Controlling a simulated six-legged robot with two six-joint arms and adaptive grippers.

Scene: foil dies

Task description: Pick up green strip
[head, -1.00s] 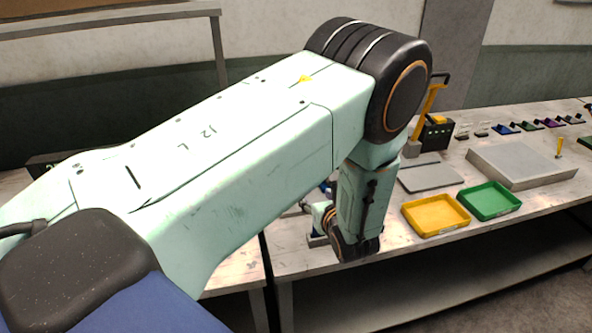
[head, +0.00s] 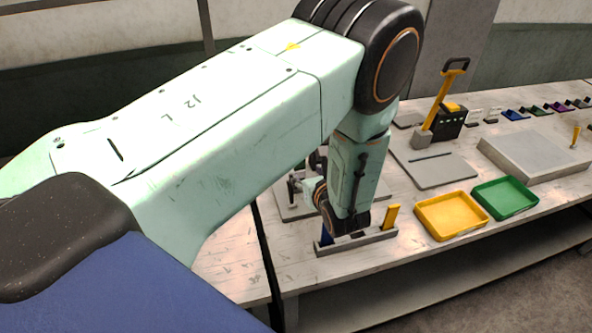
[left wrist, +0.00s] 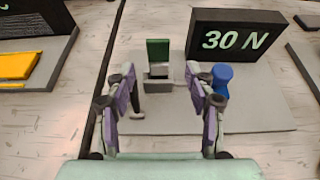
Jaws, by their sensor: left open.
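The green strip (left wrist: 158,50) stands upright in a small grey holder (left wrist: 158,84) in the left wrist view. My left gripper (left wrist: 161,88) is open and empty, its two purple-grey fingers spread left and right in the picture. The strip shows between and beyond the fingertips, and I see no contact with it. In the head view my left arm covers most of the gripper's surroundings, and I cannot make out the green strip there. My right gripper is not in view.
A black block marked 30 N (left wrist: 237,36) and a blue knob (left wrist: 222,75) stand close to the right finger. The head view shows a yellow tray (head: 450,232), a green tray (head: 505,212) and a lever press (head: 437,108). A yellow piece (head: 391,216) stands in a grey rack.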

